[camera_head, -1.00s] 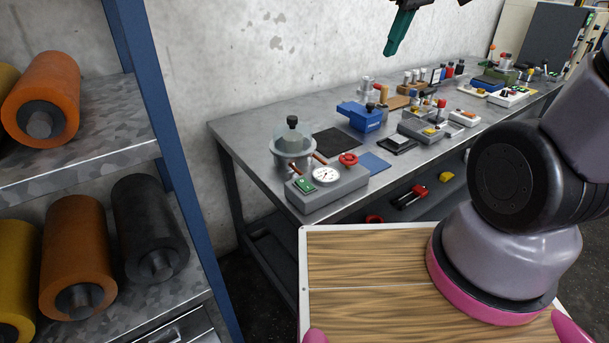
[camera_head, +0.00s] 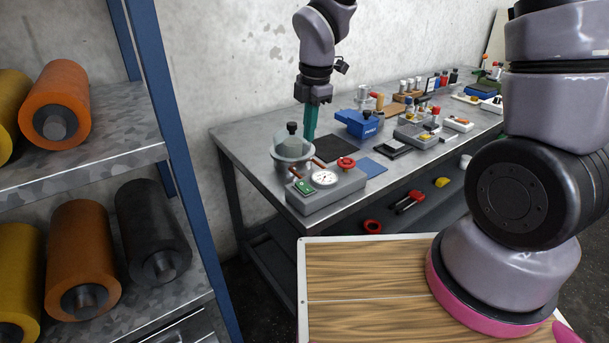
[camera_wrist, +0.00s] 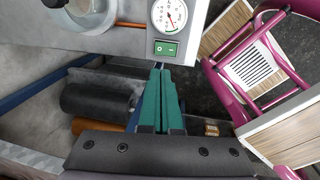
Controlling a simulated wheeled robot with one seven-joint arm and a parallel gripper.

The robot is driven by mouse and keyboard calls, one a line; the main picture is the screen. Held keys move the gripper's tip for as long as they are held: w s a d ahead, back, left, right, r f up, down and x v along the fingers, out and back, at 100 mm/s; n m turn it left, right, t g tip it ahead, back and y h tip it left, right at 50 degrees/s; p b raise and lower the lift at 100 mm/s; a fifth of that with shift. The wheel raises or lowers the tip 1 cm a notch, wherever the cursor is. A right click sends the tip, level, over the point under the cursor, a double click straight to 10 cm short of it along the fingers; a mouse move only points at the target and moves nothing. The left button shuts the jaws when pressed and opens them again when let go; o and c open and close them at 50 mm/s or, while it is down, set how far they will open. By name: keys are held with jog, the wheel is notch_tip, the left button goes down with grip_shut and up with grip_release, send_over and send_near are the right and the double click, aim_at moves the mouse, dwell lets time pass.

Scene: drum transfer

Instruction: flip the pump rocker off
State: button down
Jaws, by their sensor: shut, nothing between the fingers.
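The pump unit (camera_head: 330,192) is a grey box at the near left end of the bench. Its green rocker (camera_head: 303,186) sits on the top near the left end, next to a white gauge (camera_head: 324,178). In the wrist view the rocker (camera_wrist: 166,48) shows white marks, just below the gauge (camera_wrist: 169,15); I cannot tell which way it is tipped. My gripper (camera_head: 309,138) has green fingers, shut and empty, pointing down. In the head view it hangs above the pump area, apart from the rocker. In the wrist view the fingertips (camera_wrist: 160,68) appear just below the rocker.
A lidded glass pot (camera_head: 292,150) stands at the pump's back left, and a red valve knob (camera_head: 346,163) is on its right. A blue box (camera_head: 359,122) and several small devices stand farther along the bench. A blue-framed shelf (camera_head: 165,140) with rolls is at left.

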aim_at(305, 183)
jog(key=f, duration=0.4)
jog(key=w+f, duration=0.1)
jog(key=f, duration=0.4)
jog(key=a+f, duration=0.1)
jog(key=f, duration=0.3)
jog(key=shift+w+f, duration=0.3)
jog(key=shift+f, duration=0.1)
jog(key=shift+f, duration=0.1)
jog(key=shift+w+a+f+g, duration=0.1)
jog(key=shift+g, duration=0.2)
jog(key=shift+s, duration=0.2)
jog(key=shift+s+d, duration=0.5)
jog(key=shift+s, duration=0.05)
jog(key=shift+r, duration=0.2)
